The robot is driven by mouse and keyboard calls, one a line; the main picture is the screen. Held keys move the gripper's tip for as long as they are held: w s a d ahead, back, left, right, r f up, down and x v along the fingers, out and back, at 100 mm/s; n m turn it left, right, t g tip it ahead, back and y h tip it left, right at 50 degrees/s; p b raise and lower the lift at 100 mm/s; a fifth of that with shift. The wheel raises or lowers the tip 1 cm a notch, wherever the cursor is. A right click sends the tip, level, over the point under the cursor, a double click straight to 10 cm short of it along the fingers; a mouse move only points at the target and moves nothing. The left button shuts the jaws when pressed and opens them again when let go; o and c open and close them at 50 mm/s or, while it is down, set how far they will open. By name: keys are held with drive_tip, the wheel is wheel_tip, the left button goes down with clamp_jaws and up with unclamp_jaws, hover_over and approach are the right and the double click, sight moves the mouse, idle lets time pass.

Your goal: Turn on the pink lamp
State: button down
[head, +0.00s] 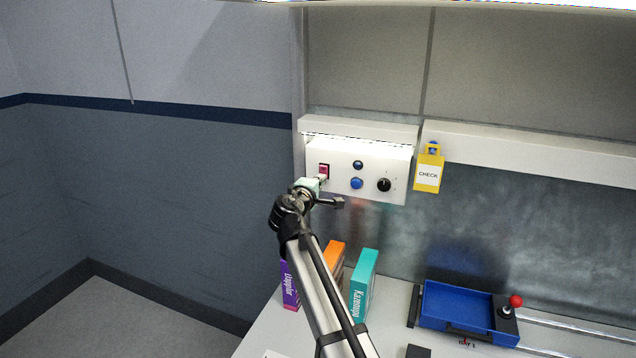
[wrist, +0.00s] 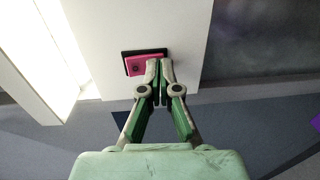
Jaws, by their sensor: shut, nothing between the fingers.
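A white control panel (head: 340,155) is on the wall. At its left end is a pink rocker-like piece in a black frame (head: 323,170); it also shows in the wrist view as a pink rectangle (wrist: 146,65). I see no separate pink lamp, and I cannot tell whether the pink piece is lit. My gripper (head: 321,182) is shut and empty, just below the pink piece. In the wrist view my closed fingertips (wrist: 160,64) cover the right end of the black frame; I cannot tell whether they touch it.
The panel also has a dark blue round piece (head: 358,165), a blue button (head: 357,183) and a black knob (head: 384,185). A yellow CHECK tag (head: 428,173) hangs to the right. Boxes, including a teal one (head: 364,285), and a blue tray (head: 455,311) are below.

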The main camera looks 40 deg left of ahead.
drive_tip(key=f+b+v, duration=0.2)
drive_tip(key=b+v, duration=0.1)
drive_tip(key=v, duration=1)
drive_tip(key=shift+s+f, duration=0.2)
drive_tip(key=shift+f, duration=0.05)
